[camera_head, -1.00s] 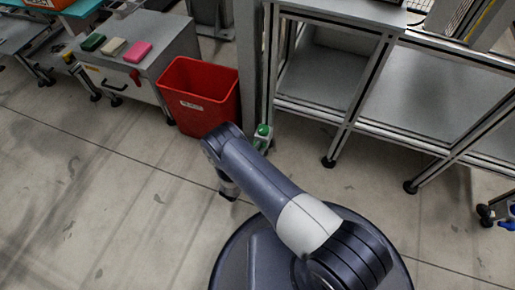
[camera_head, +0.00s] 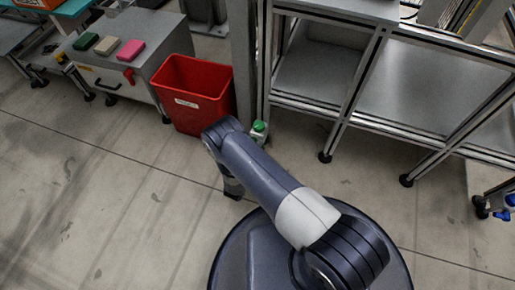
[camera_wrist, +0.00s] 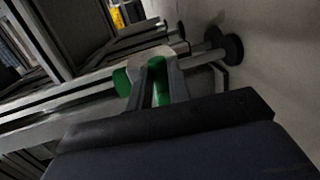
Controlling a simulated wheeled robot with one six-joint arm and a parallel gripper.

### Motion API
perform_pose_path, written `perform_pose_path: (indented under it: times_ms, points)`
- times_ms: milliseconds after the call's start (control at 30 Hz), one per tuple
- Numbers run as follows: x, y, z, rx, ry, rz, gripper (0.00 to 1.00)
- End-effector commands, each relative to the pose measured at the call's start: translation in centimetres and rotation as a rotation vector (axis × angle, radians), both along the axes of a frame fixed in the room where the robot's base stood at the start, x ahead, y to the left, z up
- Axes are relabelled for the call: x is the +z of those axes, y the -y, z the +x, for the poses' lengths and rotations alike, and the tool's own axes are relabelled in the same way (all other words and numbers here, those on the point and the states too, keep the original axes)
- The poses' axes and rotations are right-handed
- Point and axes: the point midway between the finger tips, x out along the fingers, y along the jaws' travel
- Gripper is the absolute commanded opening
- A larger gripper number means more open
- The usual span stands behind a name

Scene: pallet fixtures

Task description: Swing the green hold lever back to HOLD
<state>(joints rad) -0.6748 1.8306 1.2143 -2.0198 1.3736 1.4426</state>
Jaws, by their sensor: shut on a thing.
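In the wrist view, my gripper (camera_wrist: 161,68) is shut on a green part (camera_wrist: 156,92), which I take to be the hold lever. The green shows between the two grey fingers. Another green piece (camera_wrist: 122,82) shows just left of the fingers, and a pale block (camera_wrist: 150,53) lies beyond the fingertips. How these pieces join is unclear, and no HOLD marking can be read. In the head view, my arm bends down and hides the fingertips. A small green-topped object (camera_head: 259,130) stands behind the arm, near the foot of the grey post; whether it is the lever cannot be told.
A red bin (camera_head: 191,91) stands left of the post (camera_head: 243,60). A grey cabinet (camera_head: 170,42) with coloured blocks is farther left. A metal frame with shelves (camera_head: 430,95) stands at the right, its feet on the floor. The floor (camera_head: 80,200) at the left is clear.

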Motion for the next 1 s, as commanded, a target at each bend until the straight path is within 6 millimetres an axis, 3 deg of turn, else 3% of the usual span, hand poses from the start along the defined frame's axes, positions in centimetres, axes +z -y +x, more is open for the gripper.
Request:
perform_pose_path:
  times_ms: [600,633,867,1000]
  points:
    - [-0.22,0.04,-0.01,0.000,0.013,0.040,0.00]
    - [-0.22,0.04,-0.01,0.000,0.013,0.040,0.20]
    - [-0.18,0.03,-0.01,0.000,0.013,0.038,0.39]
    - [-0.16,0.03,-0.01,0.000,0.014,0.038,0.41]
